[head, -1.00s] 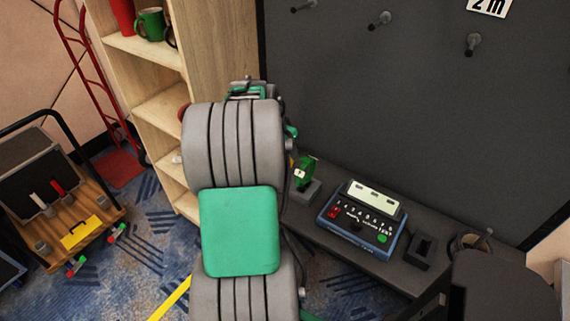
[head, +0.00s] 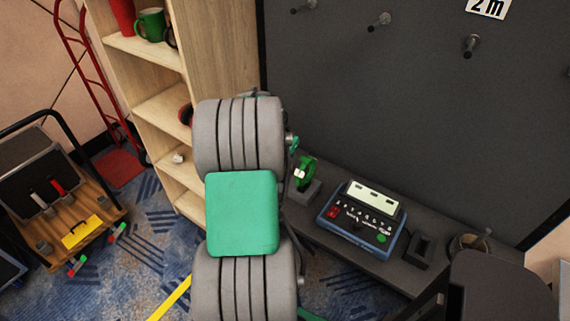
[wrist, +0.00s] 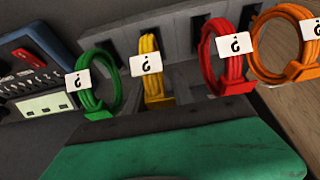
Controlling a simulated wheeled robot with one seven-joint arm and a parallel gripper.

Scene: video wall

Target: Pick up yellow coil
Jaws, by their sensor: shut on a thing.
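The yellow coil (wrist: 150,66) stands upright in the wrist view, with a white tag bearing a dark mark. My gripper (wrist: 158,102) is shut on the lower part of this coil. Its fingers are dim and only partly visible beyond the green-and-black gripper body. A green coil (wrist: 97,92) is just left of it, and a red coil (wrist: 222,62) is to its right. An orange coil (wrist: 284,45) is further right. In the head view my arm hides the gripper and the yellow coil; the green coil (head: 306,172) shows right of the arm.
A blue label device (head: 360,218) sits on the dark ledge (head: 398,272), right of the coils. A wooden shelf (head: 165,105) stands left of my arm. The dark wall panel (head: 400,110) with pegs rises behind. A cart (head: 60,240) is at left.

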